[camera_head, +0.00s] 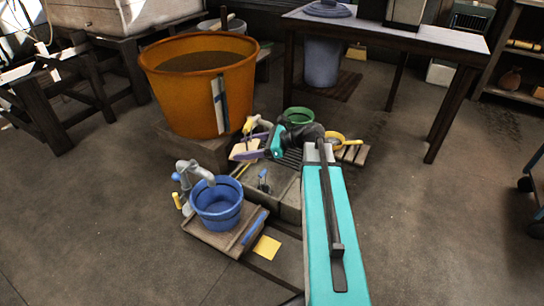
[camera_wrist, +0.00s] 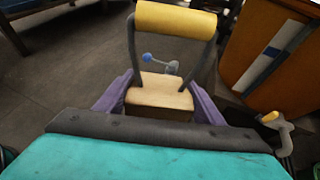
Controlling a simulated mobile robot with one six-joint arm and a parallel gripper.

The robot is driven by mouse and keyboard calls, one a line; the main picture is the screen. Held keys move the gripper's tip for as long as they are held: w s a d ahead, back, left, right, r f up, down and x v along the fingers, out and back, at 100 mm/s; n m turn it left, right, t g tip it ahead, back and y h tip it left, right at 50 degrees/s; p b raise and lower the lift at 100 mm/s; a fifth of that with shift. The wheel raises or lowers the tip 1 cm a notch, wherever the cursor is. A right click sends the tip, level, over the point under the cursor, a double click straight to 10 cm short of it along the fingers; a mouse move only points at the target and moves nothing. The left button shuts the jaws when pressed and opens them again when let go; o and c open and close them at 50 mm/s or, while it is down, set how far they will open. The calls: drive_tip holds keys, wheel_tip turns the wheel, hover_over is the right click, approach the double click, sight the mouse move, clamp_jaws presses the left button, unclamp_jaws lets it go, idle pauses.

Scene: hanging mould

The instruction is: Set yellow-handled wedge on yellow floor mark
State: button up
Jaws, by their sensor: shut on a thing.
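The wedge (camera_head: 243,149) is a pale wooden block with a yellow handle (camera_head: 248,125) on dark side arms. My gripper (camera_head: 254,147) has purple fingers and is shut on the wedge, just in front of the orange tub. In the wrist view the wedge's block (camera_wrist: 160,93) sits between the two fingers, with the yellow handle (camera_wrist: 175,20) standing above it. The wedge's underside is hidden.
The large orange tub (camera_head: 200,85) stands close behind the wedge. The blue bucket (camera_head: 217,203) and a grey hand pump (camera_head: 192,170) stand on a wooden board (camera_head: 220,240). A grey trough (camera_head: 285,185), green bucket (camera_head: 299,116) and yellow pan (camera_head: 334,139) lie nearby. Floor at front left is clear.

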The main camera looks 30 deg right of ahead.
drive_tip(key=s+a+r, duration=0.1)
drive_tip(key=a+r, duration=0.3)
drive_tip(key=a, duration=0.3)
drive_tip(key=s+a+r+n, duration=0.1)
drive_tip(key=a+r, duration=0.4)
drive_tip(key=a, duration=0.2)
drive_tip(key=shift+s+a+r+g+y, duration=0.15)
drive_tip(key=shift+s+a+g+y, duration=0.15)
drive_tip(key=shift+s+g, duration=0.1)
drive_tip(key=shift+d, duration=0.2)
